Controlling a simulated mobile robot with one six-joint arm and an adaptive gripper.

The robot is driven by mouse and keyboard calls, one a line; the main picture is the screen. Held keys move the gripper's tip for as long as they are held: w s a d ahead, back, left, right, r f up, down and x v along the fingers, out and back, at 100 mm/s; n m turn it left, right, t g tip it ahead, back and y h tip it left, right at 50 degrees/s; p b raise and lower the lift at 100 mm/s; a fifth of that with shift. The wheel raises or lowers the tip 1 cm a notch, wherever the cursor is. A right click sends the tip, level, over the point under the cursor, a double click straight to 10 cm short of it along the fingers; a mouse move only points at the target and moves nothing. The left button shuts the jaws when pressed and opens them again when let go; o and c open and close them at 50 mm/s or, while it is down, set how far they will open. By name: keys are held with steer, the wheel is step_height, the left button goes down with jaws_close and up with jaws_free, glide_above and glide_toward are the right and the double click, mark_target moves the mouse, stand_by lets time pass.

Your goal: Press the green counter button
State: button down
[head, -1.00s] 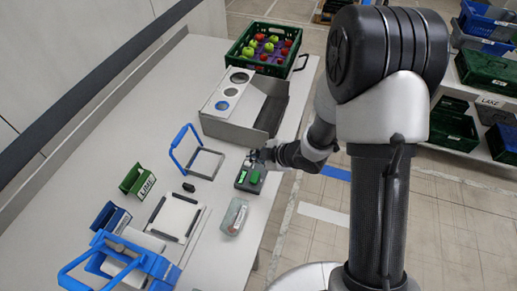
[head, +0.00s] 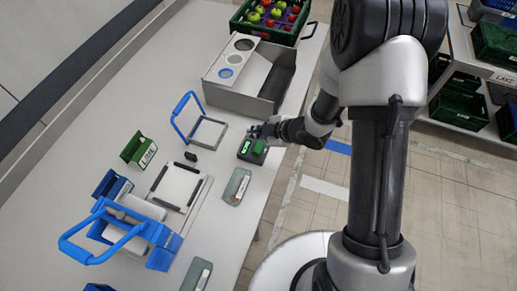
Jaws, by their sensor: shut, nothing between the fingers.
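The counter (head: 252,157) is a small dark box on the white table, near its right edge. It has a lit green display (head: 245,147) on its left and a green button (head: 259,147) on its right. My gripper (head: 256,131) is shut and empty, just behind the counter in the picture, close to the button. I cannot tell whether the fingertips touch the counter.
A grey box with round holes (head: 280,95) stands behind my gripper. A blue-handled frame (head: 207,133) is to the left. A grey tray (head: 236,187) lies in front. A green fruit crate (head: 279,34) stands at the back.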

mark_target(257, 149)
steer(key=shift+f+b, duration=1.95)
steer(key=shift+f, duration=0.8)
steer(key=shift+f, duration=0.15)
steer(key=shift+f+b, duration=0.3)
steer(key=shift+b, duration=0.15)
steer(key=shift+f+b, duration=0.5)
steer(key=shift+r+p, duration=0.8)
steer(key=shift+r, duration=0.2)
step_height(257, 149, up, 5)
steer(key=p, duration=0.4)
